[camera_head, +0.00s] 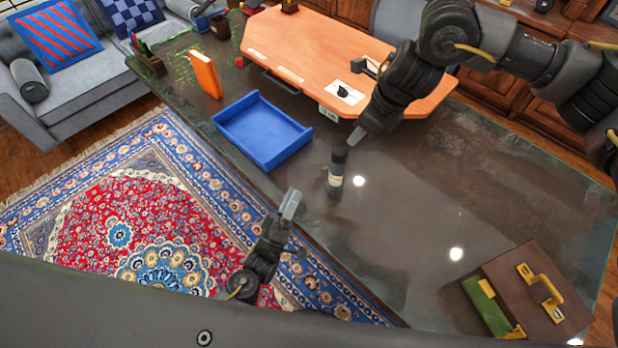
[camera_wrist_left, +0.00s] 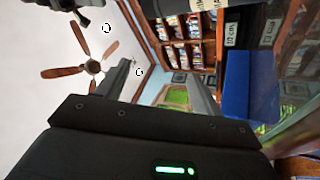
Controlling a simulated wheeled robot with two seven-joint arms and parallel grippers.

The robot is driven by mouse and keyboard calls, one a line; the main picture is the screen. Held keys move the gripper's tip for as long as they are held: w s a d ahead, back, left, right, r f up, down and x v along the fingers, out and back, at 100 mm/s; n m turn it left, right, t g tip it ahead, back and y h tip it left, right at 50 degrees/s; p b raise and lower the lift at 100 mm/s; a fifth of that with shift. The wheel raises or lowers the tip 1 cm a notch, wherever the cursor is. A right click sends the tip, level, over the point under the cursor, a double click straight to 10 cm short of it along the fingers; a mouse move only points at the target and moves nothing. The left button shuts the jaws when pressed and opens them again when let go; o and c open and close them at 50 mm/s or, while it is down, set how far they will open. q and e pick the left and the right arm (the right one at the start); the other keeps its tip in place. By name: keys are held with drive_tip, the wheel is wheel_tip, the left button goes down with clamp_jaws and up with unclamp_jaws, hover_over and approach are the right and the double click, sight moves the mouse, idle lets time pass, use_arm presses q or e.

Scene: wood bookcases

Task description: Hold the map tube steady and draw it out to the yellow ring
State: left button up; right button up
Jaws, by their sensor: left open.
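The map tube (camera_head: 335,184) is a dark upright cylinder with a cream label band, over the desk right of the blue tray. Its label also shows at the top edge of the left wrist view (camera_wrist_left: 211,5). My right gripper (camera_head: 352,140) comes in from the upper right and is shut on the tube's upper end, hiding part of it. My left gripper (camera_head: 291,203) is open and empty, to the lower left of the tube and apart from it. Its two fingers show in the left wrist view (camera_wrist_left: 160,88). I cannot make out a yellow ring.
The blue tray (camera_head: 262,133) and an orange upright book (camera_head: 205,75) stand on the dark desk. An orange board (camera_head: 320,50) lies behind. A brown case (camera_head: 537,290) with a yellow handle is at lower right. The desk right of the tube is clear.

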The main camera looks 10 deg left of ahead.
sight(344, 161)
use_arm(q)
drive_tip(key=w+d+m+g+h, duration=0.2)
drive_tip(key=w+d+m+g, duration=0.1)
drive_tip(key=m, duration=0.3)
drive_tip(key=w+d+r+m+g+h, duration=0.1)
drive_tip(key=w+d+m+g+h, duration=0.1)
drive_tip(key=w+d+m+g, duration=0.2)
drive_tip(key=w+d+r+m+g+h, duration=0.1)
drive_tip(key=w+d+m+g+h, duration=0.1)
drive_tip(key=w+d+m, duration=0.3)
drive_tip(key=shift+w+d+m+g, duration=0.2)
drive_tip(key=shift+m+g, duration=0.15)
drive_tip(key=shift+m, duration=0.55)
drive_tip(key=shift+w+d+m+g, duration=0.1)
drive_tip(key=shift+w+m+g, duration=0.2)
drive_tip(key=shift+m, duration=0.6)
drive_tip(key=shift+s+a, duration=0.1)
drive_tip(key=shift+s, duration=0.05)
